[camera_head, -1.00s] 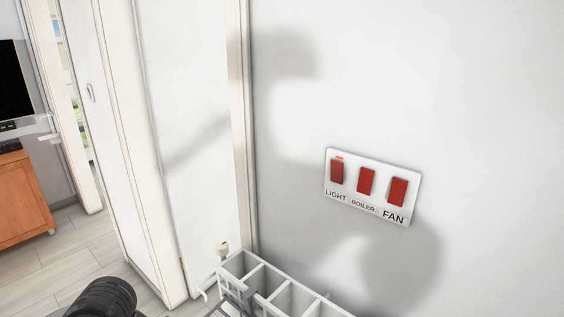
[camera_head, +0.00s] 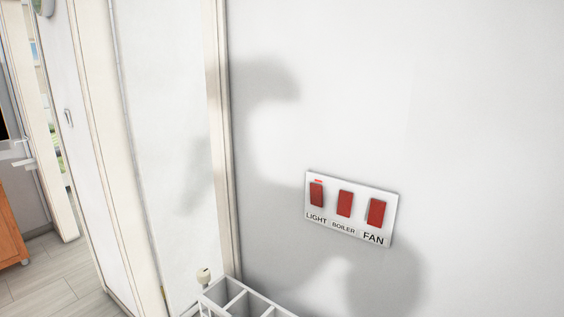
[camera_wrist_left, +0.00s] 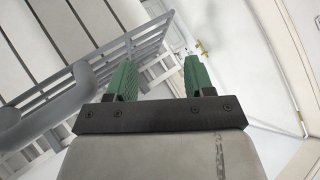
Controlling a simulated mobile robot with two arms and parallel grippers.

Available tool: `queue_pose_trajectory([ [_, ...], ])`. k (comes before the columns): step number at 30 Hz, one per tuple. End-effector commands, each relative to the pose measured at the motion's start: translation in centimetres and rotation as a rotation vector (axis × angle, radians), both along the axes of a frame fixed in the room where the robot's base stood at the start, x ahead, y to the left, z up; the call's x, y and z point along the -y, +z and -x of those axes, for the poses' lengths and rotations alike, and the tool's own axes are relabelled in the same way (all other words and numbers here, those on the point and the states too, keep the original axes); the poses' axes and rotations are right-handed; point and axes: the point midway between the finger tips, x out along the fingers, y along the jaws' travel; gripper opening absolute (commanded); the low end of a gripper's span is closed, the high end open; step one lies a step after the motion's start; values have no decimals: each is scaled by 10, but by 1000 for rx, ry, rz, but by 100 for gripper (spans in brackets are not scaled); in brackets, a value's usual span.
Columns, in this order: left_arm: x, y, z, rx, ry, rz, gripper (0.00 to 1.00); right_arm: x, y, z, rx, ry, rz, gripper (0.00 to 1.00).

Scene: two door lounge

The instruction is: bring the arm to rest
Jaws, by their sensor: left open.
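My left gripper (camera_wrist_left: 157,80) shows in the left wrist view, its two green fingers apart with nothing between them. A grey rail or rack (camera_wrist_left: 85,75) lies beside and behind its left finger. In the head view no gripper is in sight. A white switch panel (camera_head: 350,208) is on the wall, with three red rocker switches labelled LIGHT (camera_head: 316,194), BOILER (camera_head: 344,203) and FAN (camera_head: 376,212). A small red mark shows above the LIGHT switch. My right gripper is in neither view.
A white compartmented rack (camera_head: 243,303) stands against the wall at the bottom. A white door (camera_head: 160,150) and its frame are to the left. An orange-brown cabinet (camera_head: 10,235) is at the far left, with open wooden floor (camera_head: 60,280) beside it.

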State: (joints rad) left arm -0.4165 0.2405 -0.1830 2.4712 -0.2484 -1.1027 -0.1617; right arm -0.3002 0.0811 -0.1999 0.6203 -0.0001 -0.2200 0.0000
Motion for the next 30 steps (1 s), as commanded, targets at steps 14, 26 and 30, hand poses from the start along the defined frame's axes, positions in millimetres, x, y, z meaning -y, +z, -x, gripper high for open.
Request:
queue_pose_trajectory([
  [14, 16, -104, 111, -672, 251, 318, 53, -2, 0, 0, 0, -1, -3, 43],
  [26, 19, -236, 98, -723, 251, 302, 53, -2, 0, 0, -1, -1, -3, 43],
  [30, 18, -309, 111, -754, 250, 293, 53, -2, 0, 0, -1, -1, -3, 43],
])
